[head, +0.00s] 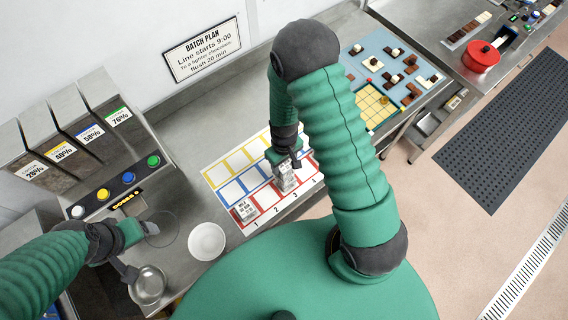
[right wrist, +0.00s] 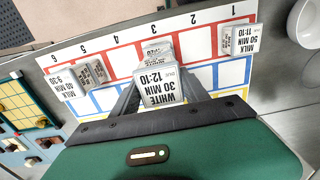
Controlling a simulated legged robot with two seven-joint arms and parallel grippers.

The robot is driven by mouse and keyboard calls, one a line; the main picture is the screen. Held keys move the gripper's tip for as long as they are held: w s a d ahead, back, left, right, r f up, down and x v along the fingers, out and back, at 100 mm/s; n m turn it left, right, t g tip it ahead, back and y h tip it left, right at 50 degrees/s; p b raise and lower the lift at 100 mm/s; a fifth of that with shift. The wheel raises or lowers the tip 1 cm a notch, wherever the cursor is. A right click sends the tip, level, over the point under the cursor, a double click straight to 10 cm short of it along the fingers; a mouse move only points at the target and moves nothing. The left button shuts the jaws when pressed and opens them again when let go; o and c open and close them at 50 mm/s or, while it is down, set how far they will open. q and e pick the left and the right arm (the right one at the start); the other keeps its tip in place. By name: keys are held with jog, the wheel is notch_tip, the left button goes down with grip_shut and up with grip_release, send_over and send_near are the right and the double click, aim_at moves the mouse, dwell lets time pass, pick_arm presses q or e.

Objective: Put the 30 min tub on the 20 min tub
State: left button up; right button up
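The white 30 min tub (right wrist: 160,88), marked WHITE 12:10, is between the fingers of my right gripper (right wrist: 158,95), which looks shut on it. In the head view the right gripper (head: 284,160) is over the numbered grid, with the tub (head: 285,180) below its palm. Right behind the held tub in the wrist view are grey-white tubs (right wrist: 155,50) with labels too small to read; I cannot tell which is the 20 min tub or whether they touch it.
A 50 min milk tub (right wrist: 238,40) stands at column 1. A 40 min milk tub (right wrist: 65,85) stands near column 5 or 6, beside another tub (right wrist: 95,72). A white bowl (head: 207,241) and a metal bowl (head: 149,286) are left of the grid (head: 222,174). A chocolate board (head: 375,52) is beyond my right arm.

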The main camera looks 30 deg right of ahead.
jog(key=o, duration=0.4)
jog(key=shift+a, duration=0.35)
jog(key=shift+r, duration=0.2)
notch_tip(320, 180, up, 11)
jog(key=b, duration=0.3)
pick_arm(q)
jog(key=f, duration=0.3)
jog(key=shift+s+a, duration=0.25)
jog(key=shift+a, duration=0.05)
pick_arm(e)
jog(key=s+a+r+t, duration=0.1)
jog(key=s+a+r, duration=0.1)
jog(key=s+a+r+t, duration=0.1)
jog(key=s+a+r, duration=0.1)
jog(key=s+r, duration=0.1)
jog(key=shift+a+r+m+t, duration=0.1)
jog(key=shift+a+m+t, duration=0.1)
jog(key=shift+m+t, duration=0.15)
